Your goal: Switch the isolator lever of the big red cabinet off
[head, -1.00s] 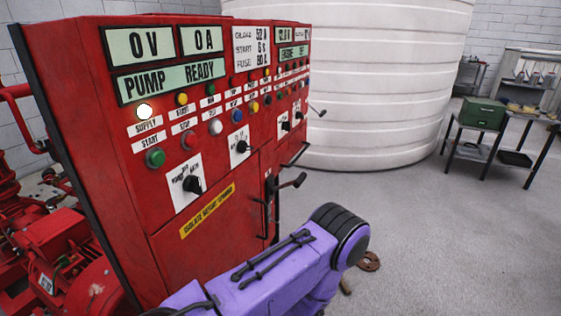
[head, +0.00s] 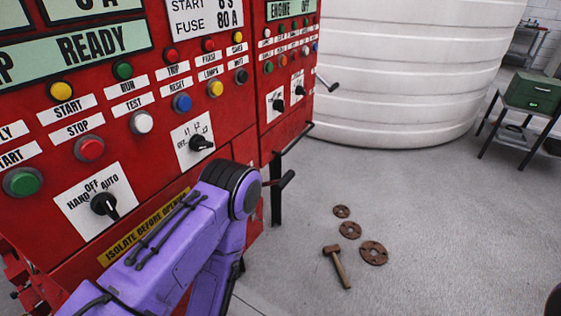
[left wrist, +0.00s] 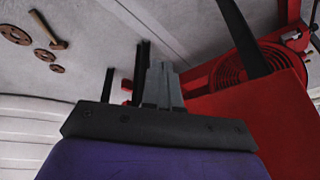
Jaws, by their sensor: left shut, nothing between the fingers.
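The big red cabinet (head: 235,95) fills the left of the head view. A lever with a black handle (head: 287,179), seemingly its isolator lever, sticks out from its right side, just past my purple left arm; its mount is hidden. A hand/off/auto knob (head: 104,204) is on the front, above the yellow isolate label (head: 140,232), which my arm partly covers. My left gripper (left wrist: 162,82) is shut and empty in the left wrist view, near the cabinet's red panel (left wrist: 255,120); the arm hides it in the head view. My right gripper is not in view.
A narrower red cabinet (head: 290,60) with a crank-like lever (head: 326,84) adjoins on the right. A white tank (head: 400,75) stands behind. A hammer (head: 338,266) and rusty discs (head: 373,253) lie on the floor. A green box (head: 535,92) sits on a table. Floor right of the cabinet is mostly open.

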